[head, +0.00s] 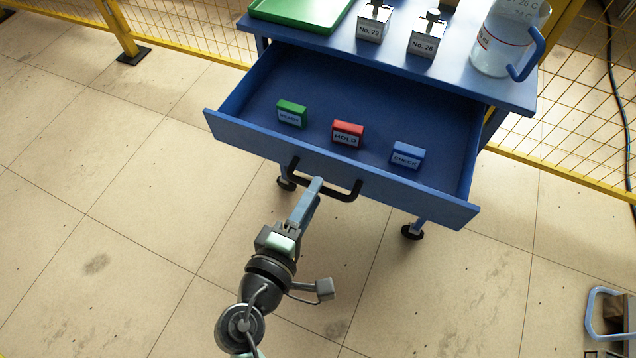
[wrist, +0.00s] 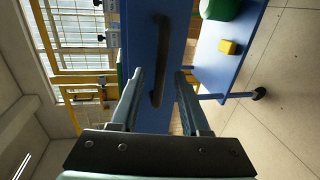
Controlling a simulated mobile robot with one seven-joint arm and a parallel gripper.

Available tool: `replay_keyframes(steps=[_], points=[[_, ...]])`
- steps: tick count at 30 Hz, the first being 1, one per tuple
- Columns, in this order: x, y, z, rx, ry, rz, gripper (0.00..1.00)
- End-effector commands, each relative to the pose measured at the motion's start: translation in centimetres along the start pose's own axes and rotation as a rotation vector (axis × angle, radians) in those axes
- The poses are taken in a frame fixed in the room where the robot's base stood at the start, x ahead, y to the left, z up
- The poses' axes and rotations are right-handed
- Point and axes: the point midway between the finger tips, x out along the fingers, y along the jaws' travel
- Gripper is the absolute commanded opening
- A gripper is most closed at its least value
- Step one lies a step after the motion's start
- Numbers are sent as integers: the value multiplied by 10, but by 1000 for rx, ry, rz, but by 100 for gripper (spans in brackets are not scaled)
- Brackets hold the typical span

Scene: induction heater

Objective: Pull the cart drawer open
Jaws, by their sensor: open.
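The blue cart (head: 400,62) has its drawer (head: 250,126) pulled well out from under the top, with the inside showing. A black bar handle (head: 345,196) is on the drawer front. My gripper (head: 316,184) is at the handle, reaching from below in the head view. In the wrist view, my gripper (wrist: 160,73) is open, with one finger on each side of the handle (wrist: 160,50). A gap shows between the handle and the fingers. Any contact at the tips cannot be told.
Green (head: 292,113), red (head: 347,134) and blue (head: 407,155) labelled blocks stand in the drawer. A green tray (head: 300,12), two numbered holders and a clear jug (head: 500,45) are on the cart top. Yellow mesh fencing (head: 190,35) runs behind.

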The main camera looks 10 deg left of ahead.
Motion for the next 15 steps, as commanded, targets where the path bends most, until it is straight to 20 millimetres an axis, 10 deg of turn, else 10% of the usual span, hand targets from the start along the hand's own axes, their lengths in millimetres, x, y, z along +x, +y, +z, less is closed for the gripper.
replay_keyframes(steps=[15], points=[[-93,0,0,0,1,-1,46]])
